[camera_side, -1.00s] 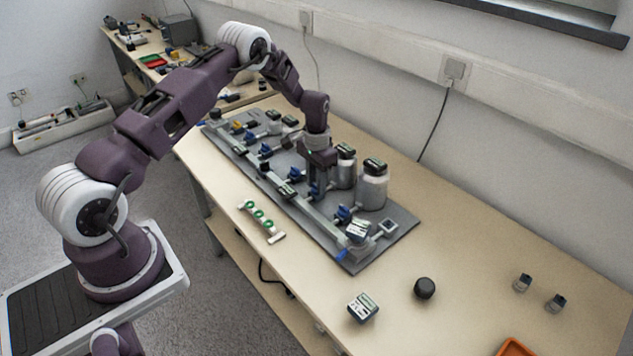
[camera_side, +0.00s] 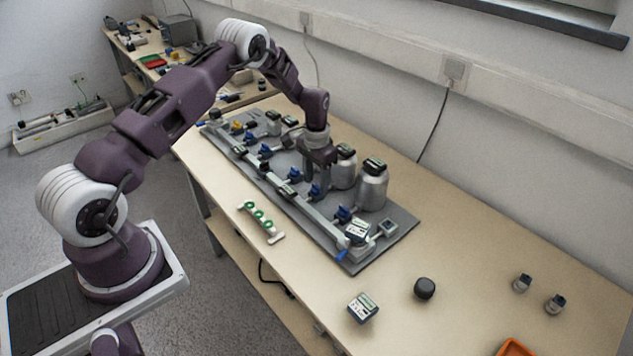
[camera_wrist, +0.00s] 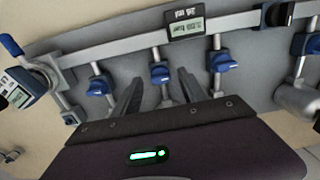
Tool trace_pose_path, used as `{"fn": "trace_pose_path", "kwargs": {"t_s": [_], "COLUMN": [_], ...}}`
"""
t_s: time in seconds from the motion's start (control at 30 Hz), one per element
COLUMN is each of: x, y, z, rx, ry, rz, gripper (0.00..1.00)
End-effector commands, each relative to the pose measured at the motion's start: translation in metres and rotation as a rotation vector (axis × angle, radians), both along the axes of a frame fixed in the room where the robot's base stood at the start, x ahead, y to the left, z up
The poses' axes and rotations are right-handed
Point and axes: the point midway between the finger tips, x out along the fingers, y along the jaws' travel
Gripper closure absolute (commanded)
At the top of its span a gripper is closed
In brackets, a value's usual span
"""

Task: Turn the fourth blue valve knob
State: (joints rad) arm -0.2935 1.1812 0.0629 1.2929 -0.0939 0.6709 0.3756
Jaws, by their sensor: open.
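A row of blue valve knobs runs along the metal pipework on the grey board. In the wrist view, one blue knob (camera_wrist: 160,73) lies between and just beyond my two fingertips. Others are a blue knob to its left (camera_wrist: 98,87), one to its right (camera_wrist: 222,61) and one at the right edge (camera_wrist: 312,43). In the side view, a blue knob (camera_side: 314,191) sits just below my gripper (camera_side: 316,176), and another blue knob (camera_side: 343,213) is nearer the camera. My gripper is open, pointing down, with nothing held. Contact with the knob cannot be told.
Two metal canisters, one of them clear in the side view (camera_side: 371,190), stand close behind my gripper. A digital gauge (camera_wrist: 186,25) sits on the pipe, and a blue lever (camera_wrist: 12,44) is at its end.

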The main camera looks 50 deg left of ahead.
Motion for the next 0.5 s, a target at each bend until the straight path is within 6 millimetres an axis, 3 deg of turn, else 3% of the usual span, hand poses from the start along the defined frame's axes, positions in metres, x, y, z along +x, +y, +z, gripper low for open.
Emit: {"fn": "trace_pose_path", "kwargs": {"t_s": [0.23, 0.5], "x": [0.001, 0.0], "y": [0.0, 0.0], "z": [0.051, 0.064], "rx": [0.002, 0.001], "ry": [-0.005, -0.002], "rz": [0.0, 0.0], "gripper": [0.5, 0.5]}}
